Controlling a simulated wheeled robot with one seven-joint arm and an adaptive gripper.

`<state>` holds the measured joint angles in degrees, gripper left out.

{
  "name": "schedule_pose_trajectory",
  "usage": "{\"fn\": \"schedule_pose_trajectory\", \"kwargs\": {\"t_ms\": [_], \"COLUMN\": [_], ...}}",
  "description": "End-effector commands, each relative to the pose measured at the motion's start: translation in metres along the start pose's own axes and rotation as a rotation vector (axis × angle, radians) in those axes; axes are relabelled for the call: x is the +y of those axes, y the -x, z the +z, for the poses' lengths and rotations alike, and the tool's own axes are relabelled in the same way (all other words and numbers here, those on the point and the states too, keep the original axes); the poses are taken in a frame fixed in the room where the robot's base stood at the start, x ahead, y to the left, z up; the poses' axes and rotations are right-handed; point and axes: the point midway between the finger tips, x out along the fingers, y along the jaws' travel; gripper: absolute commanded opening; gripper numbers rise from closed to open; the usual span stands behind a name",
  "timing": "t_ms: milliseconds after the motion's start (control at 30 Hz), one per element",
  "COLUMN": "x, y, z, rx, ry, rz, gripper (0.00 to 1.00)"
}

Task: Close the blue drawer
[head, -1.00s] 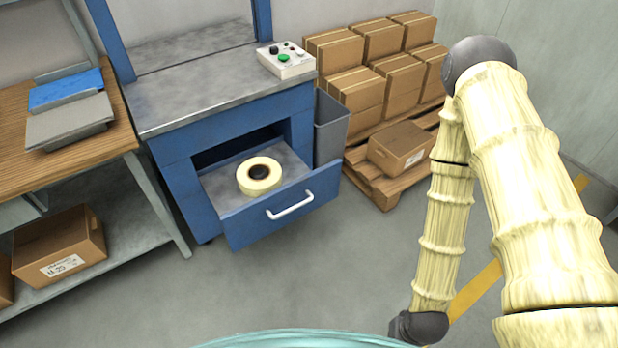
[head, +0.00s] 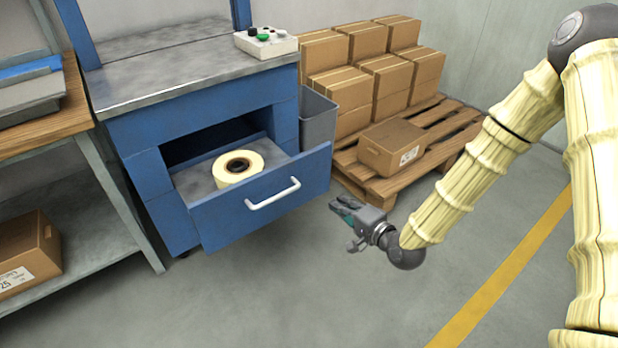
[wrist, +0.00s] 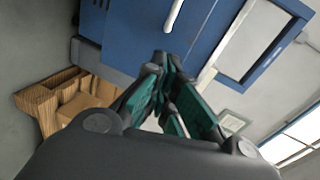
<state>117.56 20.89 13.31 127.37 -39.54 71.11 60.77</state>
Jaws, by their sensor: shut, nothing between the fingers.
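The blue drawer (head: 262,204) is pulled well out of the blue workbench cabinet (head: 150,190), with a white bar handle (head: 273,194) on its front. A roll of pale tape (head: 238,168) lies inside it. My gripper (head: 338,208) is shut and empty, to the right of the drawer front and apart from it, at about the height of the handle. In the wrist view my gripper's fingers (wrist: 165,85) point toward the blue front, and part of the white handle (wrist: 173,14) shows at the top.
A grey bin (head: 318,122) stands right of the cabinet. A pallet (head: 440,160) with several cartons (head: 355,95) is behind my gripper. A wooden table (head: 75,115) is at left. The floor before the drawer is clear.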

Motion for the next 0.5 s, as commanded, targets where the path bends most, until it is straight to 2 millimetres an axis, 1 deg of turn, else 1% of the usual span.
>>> {"fn": "schedule_pose_trajectory", "kwargs": {"t_ms": [33,100,200,367,500], "x": [-0.001,-0.014,-0.027,-0.036,-0.040], "y": [-0.007,-0.013,-0.017,-0.021,-0.034], "z": [-0.005,-0.010,-0.015,-0.018,-0.018], "rx": [0.003,0.001,-0.003,-0.009,-0.010], "ry": [-0.025,-0.057,-0.089,-0.109,-0.108], "rz": [-0.049,-0.106,-0.162,-0.195,-0.198], "gripper": [0.00,0.00,0.00,0.00,0.00]}}
